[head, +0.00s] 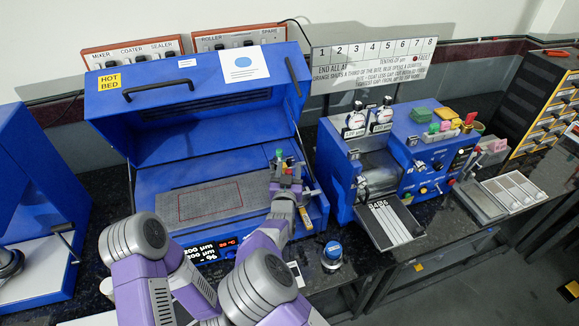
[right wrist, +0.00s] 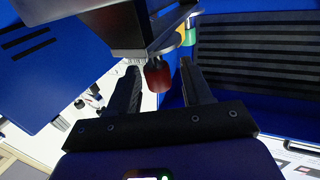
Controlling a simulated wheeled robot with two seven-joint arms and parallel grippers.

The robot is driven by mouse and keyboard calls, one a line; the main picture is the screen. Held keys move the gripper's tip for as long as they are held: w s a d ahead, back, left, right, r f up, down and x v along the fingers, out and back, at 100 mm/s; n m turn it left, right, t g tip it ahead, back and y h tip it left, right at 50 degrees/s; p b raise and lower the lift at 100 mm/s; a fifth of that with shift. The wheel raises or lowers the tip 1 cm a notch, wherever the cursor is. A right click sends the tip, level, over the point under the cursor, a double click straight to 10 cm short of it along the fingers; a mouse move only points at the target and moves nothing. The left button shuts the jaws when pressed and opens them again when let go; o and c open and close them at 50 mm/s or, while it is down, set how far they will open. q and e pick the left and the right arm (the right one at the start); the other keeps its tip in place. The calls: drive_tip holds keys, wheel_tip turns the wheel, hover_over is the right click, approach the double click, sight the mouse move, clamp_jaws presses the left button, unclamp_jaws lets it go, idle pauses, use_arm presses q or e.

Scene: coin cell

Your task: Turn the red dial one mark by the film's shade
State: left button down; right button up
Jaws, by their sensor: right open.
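My right gripper (head: 287,182) is over the right side of the open hot bed. In the right wrist view the red dial (right wrist: 157,76) sits between the two open fingers (right wrist: 159,67), under a grey metal block. I cannot tell whether either finger touches it. The dial's marks are not readable. In the head view a small green and red part (head: 280,155) shows just beyond the gripper. The dark bed plate (head: 180,205) has a red outlined rectangle on it; no clear film shade is distinguishable there. My left gripper is not in view.
The raised blue lid (head: 200,100) stands behind the bed. A blue roller machine (head: 430,150) with a striped tray (head: 390,222) is to the right. A blue-topped round knob (head: 333,250) stands in front. A numbered sign (head: 375,65) is on the wall.

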drive_tip(key=shift+w, duration=0.75)
clamp_jaws()
drive_tip(key=shift+d, duration=0.1)
